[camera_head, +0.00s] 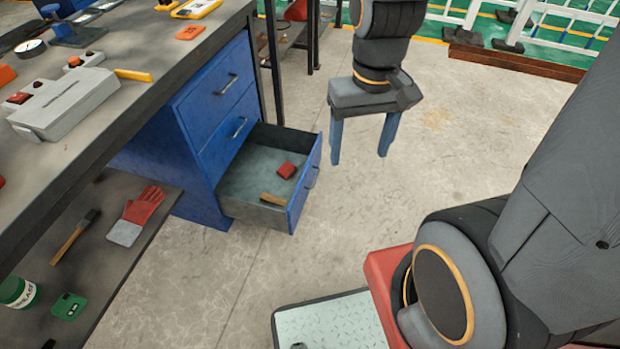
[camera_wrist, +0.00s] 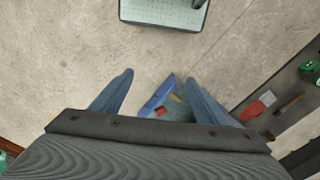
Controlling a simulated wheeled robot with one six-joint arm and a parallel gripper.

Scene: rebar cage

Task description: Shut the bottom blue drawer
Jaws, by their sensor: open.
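The bottom blue drawer (camera_head: 305,183) is pulled out of the blue cabinet (camera_head: 193,130) under the workbench. Its grey inside holds a red block and a tan wooden piece. The two drawers above it are shut. My gripper (camera_head: 360,158) hangs to the right of the drawer front, with its two blue fingers apart and pointing down, and nothing between them. In the wrist view the drawer (camera_wrist: 157,97) shows between and beyond the fingers (camera_wrist: 160,90), partly hidden by the right finger. I see no contact between gripper and drawer.
The workbench (camera_head: 95,130) stands on the left with tools on top. Its lower shelf (camera_head: 100,262) holds a red glove (camera_head: 140,212), a brush and a green jar. A metal-plated platform (camera_head: 325,325) is at the bottom. Concrete floor right of the drawer is clear.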

